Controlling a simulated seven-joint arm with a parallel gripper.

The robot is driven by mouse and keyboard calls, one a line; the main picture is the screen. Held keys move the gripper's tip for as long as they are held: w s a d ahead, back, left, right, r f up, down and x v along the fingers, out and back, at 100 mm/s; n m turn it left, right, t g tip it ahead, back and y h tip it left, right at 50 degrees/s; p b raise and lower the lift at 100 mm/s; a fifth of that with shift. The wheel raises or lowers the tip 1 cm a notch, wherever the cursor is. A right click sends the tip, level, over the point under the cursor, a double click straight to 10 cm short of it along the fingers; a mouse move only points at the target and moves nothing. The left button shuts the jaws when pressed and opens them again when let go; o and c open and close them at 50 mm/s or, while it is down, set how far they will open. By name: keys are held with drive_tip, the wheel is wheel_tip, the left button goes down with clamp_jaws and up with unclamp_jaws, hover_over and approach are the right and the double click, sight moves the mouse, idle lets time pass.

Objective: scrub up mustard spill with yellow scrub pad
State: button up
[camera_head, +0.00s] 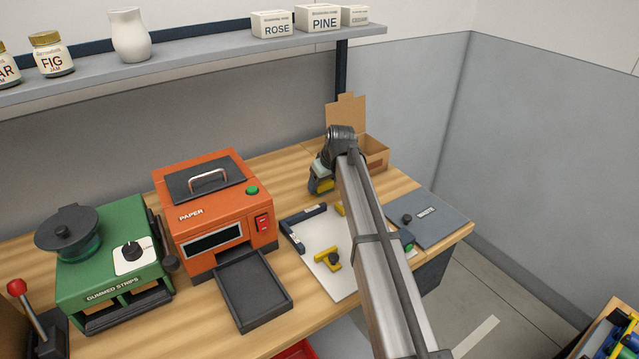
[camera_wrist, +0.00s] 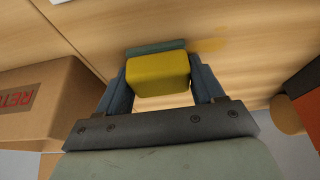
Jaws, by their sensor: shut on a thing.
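My gripper (camera_wrist: 158,85) is shut on the yellow scrub pad (camera_wrist: 158,72), with one finger on each side of it. The pad has a dark green layer (camera_wrist: 152,46) along its far edge, toward the wooden bench top. In the wrist view a faint yellow-brown mustard spill (camera_wrist: 208,45) lies on the wood, just beyond the pad and to its right. I cannot tell whether the pad touches the wood. In the head view my gripper (camera_head: 321,182) is low over the back of the bench, and the spill cannot be made out there.
An open cardboard box (camera_head: 376,152) stands close to the right of my gripper. The orange paper machine (camera_head: 215,209) is to its left. A white board (camera_head: 333,277) with dark and yellow brackets lies in front. A shelf (camera_head: 190,70) runs above the bench.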

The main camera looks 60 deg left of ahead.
sight(307, 195)
drive_tip(key=shift+d+r, duration=0.1)
drive_tip(key=shift+d, duration=0.3)
drive_tip(key=shift+s, duration=3.75)
drive_tip(key=shift+f, duration=0.2)
drive_tip(key=shift+w, duration=0.1)
drive_tip(key=shift+w, duration=1.05)
drive_tip(key=shift+w+a+r, duration=0.1)
drive_tip(key=shift+w, duration=1.2)
drive_tip(key=shift+w+r, duration=0.1)
drive_tip(key=shift+w, duration=1.15)
drive_tip(key=shift+r, duration=0.1)
drive_tip(key=shift+r, duration=2.95)
